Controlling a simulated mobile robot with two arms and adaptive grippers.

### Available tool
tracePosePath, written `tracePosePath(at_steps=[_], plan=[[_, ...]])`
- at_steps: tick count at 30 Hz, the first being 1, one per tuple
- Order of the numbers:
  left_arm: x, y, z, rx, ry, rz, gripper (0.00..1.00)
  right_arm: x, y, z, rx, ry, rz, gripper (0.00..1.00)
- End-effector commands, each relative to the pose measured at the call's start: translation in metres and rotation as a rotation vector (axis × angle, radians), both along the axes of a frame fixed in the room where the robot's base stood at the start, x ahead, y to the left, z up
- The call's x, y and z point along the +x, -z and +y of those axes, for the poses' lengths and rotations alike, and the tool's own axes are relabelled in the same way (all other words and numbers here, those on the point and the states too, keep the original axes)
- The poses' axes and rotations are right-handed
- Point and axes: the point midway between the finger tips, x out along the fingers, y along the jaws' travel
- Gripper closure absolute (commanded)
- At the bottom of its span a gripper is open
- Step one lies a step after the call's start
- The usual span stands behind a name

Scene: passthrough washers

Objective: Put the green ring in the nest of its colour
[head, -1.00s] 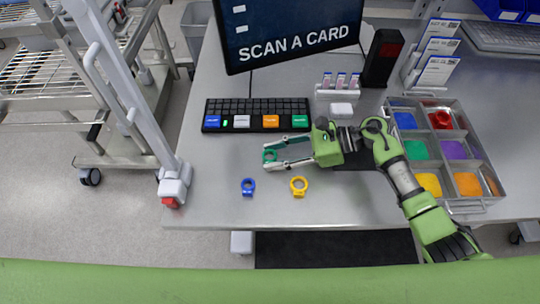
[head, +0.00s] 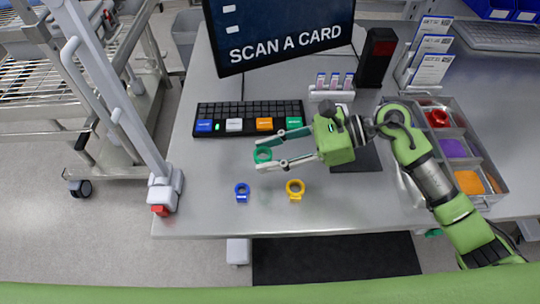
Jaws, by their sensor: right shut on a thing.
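The green ring (head: 263,155) is between the fingertips of my right gripper (head: 262,153), which is shut on it above the table, just in front of the keyboard. How high the ring is held is hard to tell. The sorting tray (head: 497,188) stands at the right of the table with coloured nests. Its purple nest (head: 454,148) and orange nest (head: 469,182) show, and a red ring (head: 438,118) sits in the red nest. My right arm hides the tray's left column, including the green nest. My left gripper is not in view.
A blue ring (head: 242,192) and a yellow ring (head: 295,189) lie on the table in front of the gripper. Behind are the keyboard (head: 240,108), a screen (head: 280,30), a small vial rack (head: 331,94) and a black stand (head: 377,58). The front left tabletop is clear.

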Motion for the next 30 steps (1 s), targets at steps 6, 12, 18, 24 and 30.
tracePosePath(at_steps=[6, 12, 18, 24, 30], plan=[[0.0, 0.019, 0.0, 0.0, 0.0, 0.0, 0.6, -0.047, -0.018, 0.001, -0.002, -0.003, -0.002, 0.77], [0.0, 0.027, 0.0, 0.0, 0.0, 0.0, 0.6, -0.076, -0.033, 0.002, -0.001, -0.001, -0.002, 0.77], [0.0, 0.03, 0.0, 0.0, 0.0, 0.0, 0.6, -0.09, -0.04, 0.003, 0.0, 0.0, 0.001, 0.77], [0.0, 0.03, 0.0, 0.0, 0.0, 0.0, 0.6, -0.09, -0.043, 0.002, 0.001, 0.009, 0.001, 0.77], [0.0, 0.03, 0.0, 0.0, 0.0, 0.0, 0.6, -0.071, -0.045, -0.022, 0.002, 0.122, 0.004, 0.77]])
